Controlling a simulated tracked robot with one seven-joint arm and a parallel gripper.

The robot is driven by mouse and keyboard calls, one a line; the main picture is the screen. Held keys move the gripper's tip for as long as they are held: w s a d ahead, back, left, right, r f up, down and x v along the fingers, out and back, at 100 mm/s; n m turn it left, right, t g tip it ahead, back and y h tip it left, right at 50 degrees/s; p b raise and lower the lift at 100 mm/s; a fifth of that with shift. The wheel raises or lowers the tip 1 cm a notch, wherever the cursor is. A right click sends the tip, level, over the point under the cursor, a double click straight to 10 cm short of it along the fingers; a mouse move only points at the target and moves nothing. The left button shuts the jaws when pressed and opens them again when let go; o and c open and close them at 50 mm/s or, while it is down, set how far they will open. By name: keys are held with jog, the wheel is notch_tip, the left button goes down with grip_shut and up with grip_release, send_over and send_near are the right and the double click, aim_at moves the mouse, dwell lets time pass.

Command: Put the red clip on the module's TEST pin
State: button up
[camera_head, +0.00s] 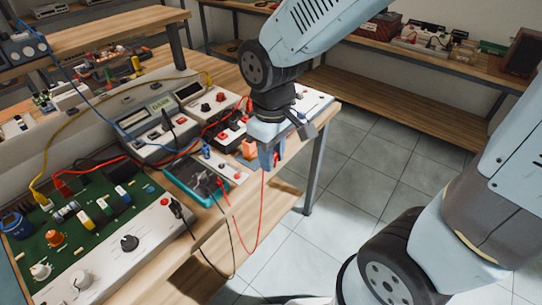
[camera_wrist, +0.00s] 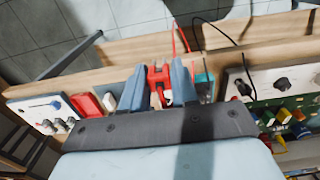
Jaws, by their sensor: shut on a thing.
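My gripper (camera_head: 268,162) is over the front edge of the bench, and in the wrist view (camera_wrist: 158,68) its two blue-grey fingers are shut on the red clip (camera_wrist: 158,80). A red lead runs from the clip and hangs in a loop below the bench edge in the head view. The clip itself is mostly hidden by the fingers there. A small white module (camera_head: 222,165) with blue and red parts lies on the bench just left of my gripper. I cannot read its labels or make out which pin is TEST.
A green circuit board (camera_head: 82,240) with a white control panel fills the near left. Meters (camera_head: 150,125) stand behind. A black lead hangs over the front edge. The tiled floor (camera_head: 345,160) right of the bench is clear.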

jog(key=shift+r, duration=3)
